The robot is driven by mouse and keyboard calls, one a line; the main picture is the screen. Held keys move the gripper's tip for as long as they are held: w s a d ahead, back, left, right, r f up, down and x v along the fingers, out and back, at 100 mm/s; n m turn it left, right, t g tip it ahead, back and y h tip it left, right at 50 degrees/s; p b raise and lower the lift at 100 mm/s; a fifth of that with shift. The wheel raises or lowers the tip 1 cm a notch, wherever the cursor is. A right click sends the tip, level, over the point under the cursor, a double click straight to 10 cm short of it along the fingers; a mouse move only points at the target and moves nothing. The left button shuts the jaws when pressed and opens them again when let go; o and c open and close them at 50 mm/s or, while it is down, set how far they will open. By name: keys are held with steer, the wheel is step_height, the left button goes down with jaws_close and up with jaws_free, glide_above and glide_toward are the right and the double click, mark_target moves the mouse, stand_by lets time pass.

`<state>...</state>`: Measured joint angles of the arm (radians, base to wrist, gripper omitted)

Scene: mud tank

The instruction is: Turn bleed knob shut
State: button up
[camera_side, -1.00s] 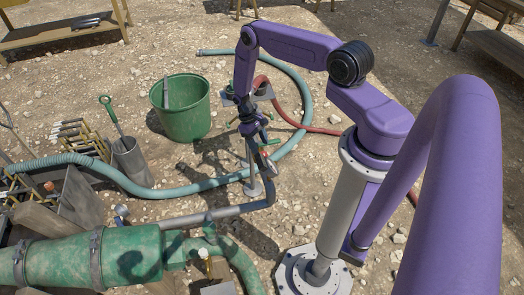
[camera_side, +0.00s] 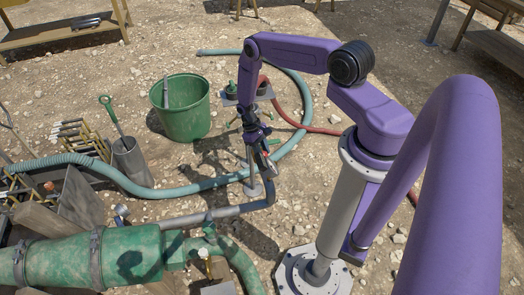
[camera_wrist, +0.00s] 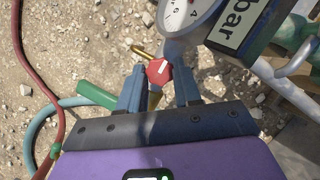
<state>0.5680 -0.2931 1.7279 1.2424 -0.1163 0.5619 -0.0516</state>
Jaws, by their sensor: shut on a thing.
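The bleed knob (camera_wrist: 159,72) is a small red hexagonal knob with a white mark, seen in the wrist view on a brass fitting (camera_wrist: 143,50). My gripper (camera_wrist: 160,86) is shut on it, with one blue-grey finger on each side. In the side view my gripper (camera_side: 264,152) is at the standpipe (camera_side: 252,178), and the knob is too small or hidden to make out there. A round white gauge (camera_wrist: 187,15) sits just above the knob in the wrist view. The turning angle of the knob cannot be told.
A "bar" display (camera_wrist: 237,25) and grey pipework (camera_wrist: 285,88) stand close on the right in the wrist view. A green handle (camera_wrist: 97,94) is close to the left finger. A green bucket (camera_side: 182,110), teal hose (camera_side: 185,188) and red hose (camera_side: 300,125) lie around the standpipe.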

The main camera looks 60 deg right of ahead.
steer(key=shift+m, duration=0.3)
steer(key=m+y, duration=0.1)
steer(key=m, duration=0.2)
steer(key=shift+d+m, duration=0.15)
steer(key=shift+m, duration=0.15)
steer(key=m+y, duration=0.1)
steer(key=m, duration=0.1)
steer(key=m+t+y, duration=0.1)
steer(key=m, duration=0.1)
steer(key=shift+s+d+m, duration=0.15)
steer(key=shift+m, duration=0.15)
steer(key=m+t, duration=0.1)
steer(key=m, duration=0.1)
steer(key=m+t, duration=0.1)
steer(key=m, duration=0.1)
steer(key=shift+s+d+m+y, duration=0.1)
steer(key=shift+s+m+y, duration=0.05)
steer(key=shift+m+y, duration=0.2)
steer(key=shift+s+m+t, duration=0.15)
steer(key=shift+m+t, duration=0.75)
steer(key=shift+m, duration=1.35)
steer(key=o, duration=1)
steer(key=shift+o, duration=0.2)
